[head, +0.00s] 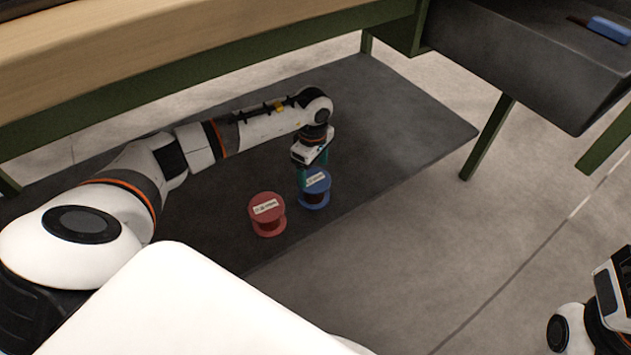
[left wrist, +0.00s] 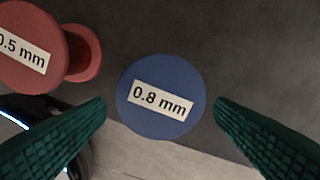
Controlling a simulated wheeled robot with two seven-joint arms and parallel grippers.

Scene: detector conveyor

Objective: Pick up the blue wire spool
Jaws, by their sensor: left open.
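The blue wire spool (head: 315,189) stands upright on the dark lower shelf, near its front edge. In the left wrist view its round blue top (left wrist: 160,75) carries a white label reading "0.8 mm". My left gripper (head: 313,172) is just above the blue spool, pointing down. In the left wrist view its two green ribbed fingers (left wrist: 160,112) are open, one on each side of the spool, with gaps between them and it. My right arm shows at the lower right edge of the head view, but its fingers are not visible.
A red wire spool (head: 267,215), labelled "0.5 mm" in the left wrist view (left wrist: 40,48), stands close to the left of the blue one. The dark shelf (head: 400,115) is bare to the right. A green-framed table (head: 190,50) overhangs behind. A blue object (head: 609,29) lies upper right.

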